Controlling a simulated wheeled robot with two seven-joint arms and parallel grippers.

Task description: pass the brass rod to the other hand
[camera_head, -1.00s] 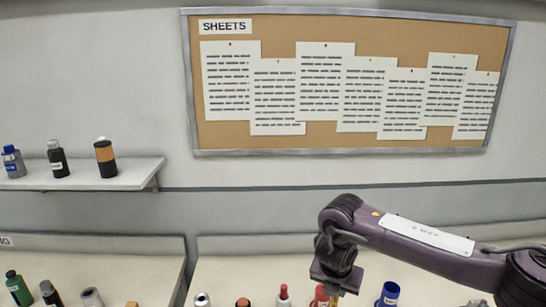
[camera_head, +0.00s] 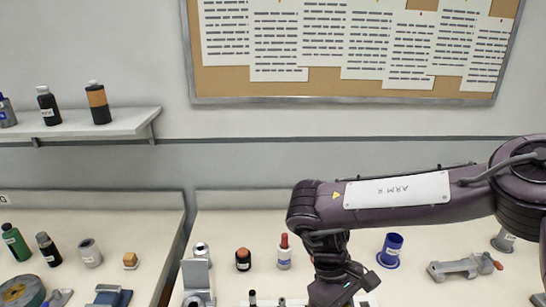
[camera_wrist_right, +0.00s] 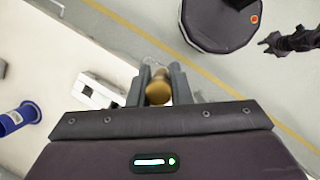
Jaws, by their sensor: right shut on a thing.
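The brass rod (camera_wrist_right: 157,92) shows in the right wrist view as a rounded gold end between the two grey fingers of my right gripper (camera_wrist_right: 158,84). The gripper is shut on it. The rest of the rod's length cannot be made out. In the head view my right gripper (camera_head: 343,292) hangs low over the bench at the bottom edge, its fingers cut off, and the rod is not visible there. A small dark arm end at the right of the wrist view looks like my left gripper (camera_wrist_right: 270,42). It is apart from the rod, and its jaws are too small to read.
A blue cup (camera_head: 391,251), a red-capped bottle (camera_head: 284,253), a dark orange-capped jar (camera_head: 243,260) and a grey tool (camera_head: 465,267) stand on the bench. More bottles and a tape roll (camera_head: 22,290) are at left. A shelf (camera_head: 128,121) juts from the wall.

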